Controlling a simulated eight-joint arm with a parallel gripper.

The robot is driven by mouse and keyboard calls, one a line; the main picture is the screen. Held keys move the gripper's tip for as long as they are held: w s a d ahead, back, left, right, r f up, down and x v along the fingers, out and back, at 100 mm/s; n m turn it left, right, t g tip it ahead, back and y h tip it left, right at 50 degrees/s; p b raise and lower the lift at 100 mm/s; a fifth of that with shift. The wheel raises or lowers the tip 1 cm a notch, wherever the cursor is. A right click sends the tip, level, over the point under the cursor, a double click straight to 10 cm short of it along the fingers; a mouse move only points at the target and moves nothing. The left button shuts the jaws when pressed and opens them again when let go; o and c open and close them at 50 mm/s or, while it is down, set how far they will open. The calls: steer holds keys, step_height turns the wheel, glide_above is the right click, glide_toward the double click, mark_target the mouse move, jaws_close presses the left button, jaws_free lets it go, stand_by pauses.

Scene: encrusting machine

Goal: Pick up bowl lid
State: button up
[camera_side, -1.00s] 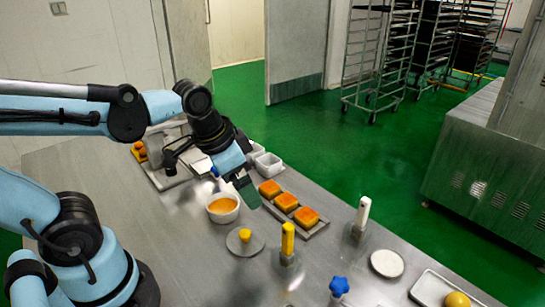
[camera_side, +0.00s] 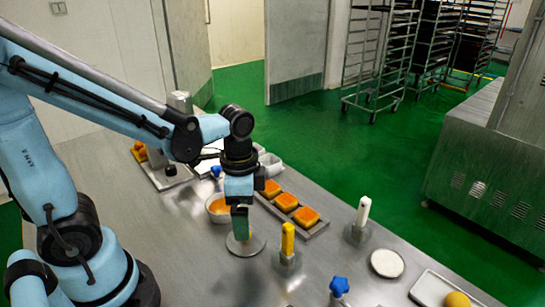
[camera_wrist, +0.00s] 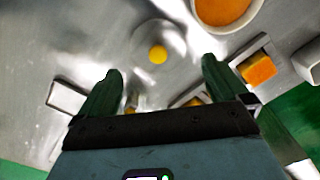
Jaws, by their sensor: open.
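The bowl lid is a flat grey disc (camera_side: 256,245) on the steel table. Its yellow knob (camera_wrist: 158,54) shows in the wrist view between and a little beyond the fingertips. In the side view the fingers hide the knob. My gripper (camera_side: 241,234) points down over the lid, with its fingertips close to it. It also shows in the wrist view (camera_wrist: 160,68), with its two dark green fingers apart and nothing held. I cannot tell whether the fingers touch the lid. The white bowl (camera_side: 215,217) with orange filling stands just behind the lid, partly hidden by my gripper.
A tray (camera_side: 318,227) with orange square cakes lies right of the bowl. A yellow-handled tool (camera_side: 288,240) stands close right of the lid. A white-handled tool (camera_side: 362,214), a blue-topped one (camera_side: 339,286) and a white round dish (camera_side: 387,263) are farther right. The table's front left is clear.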

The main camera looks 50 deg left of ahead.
mark_target(256, 242)
steer(key=shift+s+d+f, duration=0.1)
steer(key=shift+f, duration=3)
steer(key=c, duration=0.8)
steer(key=shift+r, duration=0.15)
